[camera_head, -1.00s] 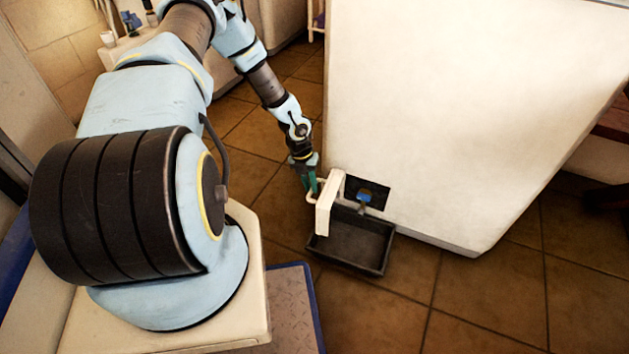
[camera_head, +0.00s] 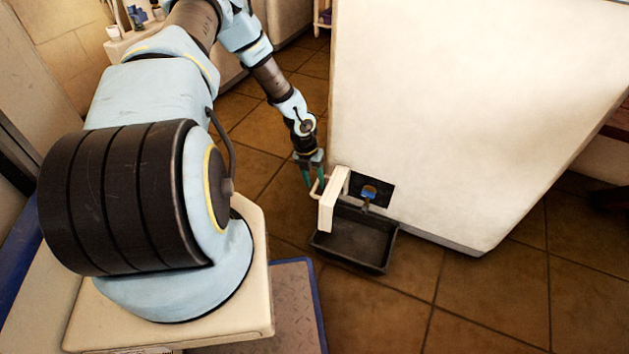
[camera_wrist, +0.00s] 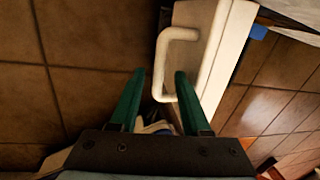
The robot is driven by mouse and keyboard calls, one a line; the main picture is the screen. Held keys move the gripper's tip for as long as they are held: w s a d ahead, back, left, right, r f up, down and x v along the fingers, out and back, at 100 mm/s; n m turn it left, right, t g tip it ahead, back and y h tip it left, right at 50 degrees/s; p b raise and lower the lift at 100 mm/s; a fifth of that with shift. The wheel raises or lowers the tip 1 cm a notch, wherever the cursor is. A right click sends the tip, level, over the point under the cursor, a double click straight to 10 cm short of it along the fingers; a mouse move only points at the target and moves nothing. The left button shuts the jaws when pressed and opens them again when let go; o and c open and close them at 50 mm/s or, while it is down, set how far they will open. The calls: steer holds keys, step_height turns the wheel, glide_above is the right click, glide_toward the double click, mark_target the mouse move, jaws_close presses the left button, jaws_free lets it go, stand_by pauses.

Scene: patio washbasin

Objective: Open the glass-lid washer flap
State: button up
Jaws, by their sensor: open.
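The washer flap (camera_head: 333,203) is a small cream panel low on the white washer (camera_head: 460,110). It stands swung out from the washer front, uncovering a dark opening (camera_head: 381,189) with a blue knob (camera_head: 369,192). Its pale loop handle (camera_head: 315,190) faces my gripper. My gripper (camera_head: 314,186) is at the handle with its green fingers apart. In the wrist view, the handle bar (camera_wrist: 161,62) lies between the spread fingertips (camera_wrist: 160,75), with gaps on both sides. The right finger overlaps the handle loop. The washer's glass lid is not clearly visible.
A black tray (camera_head: 350,258) sits on the tiled floor below the flap. Bare brown tiles (camera_head: 490,295) lie to its right and front. A blue-edged grey platform (camera_head: 297,300) is at lower left of the tray. The washer's tall front is close beside the gripper.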

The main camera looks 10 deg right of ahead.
step_height(320, 180, up, 11)
steer(key=a+p, duration=0.1)
steer(key=p, duration=0.1)
steer(key=shift+w+a+f+p, duration=0.2)
steer(key=shift+w+a+p, duration=0.15)
steer(key=shift+w, duration=0.1)
steer(key=s+a+r+n+t+y, duration=0.1)
steer(key=s+a+r+n, duration=0.1)
steer(key=a+r+n, duration=0.6)
steer(key=s+a+r+n+y, duration=0.1)
steer(key=s+a+r+n, duration=0.15)
steer(key=r+n, duration=0.9)
steer(key=s+a+r+n+t, duration=0.1)
steer(key=s+a+r+n, duration=0.25)
steer(key=r+n, duration=0.45)
steer(key=s+a+r+n+t, duration=0.15)
steer(key=s+r+n, duration=0.3)
steer(key=n, duration=0.75)
step_height(320, 180, up, 26)
steer(key=s+n+p, duration=0.1)
steer(key=p, duration=2.5)
steer(key=shift+a+g+p, duration=0.25)
steer(key=shift+g+p, duration=0.05)
steer(key=shift+g, duration=0.15)
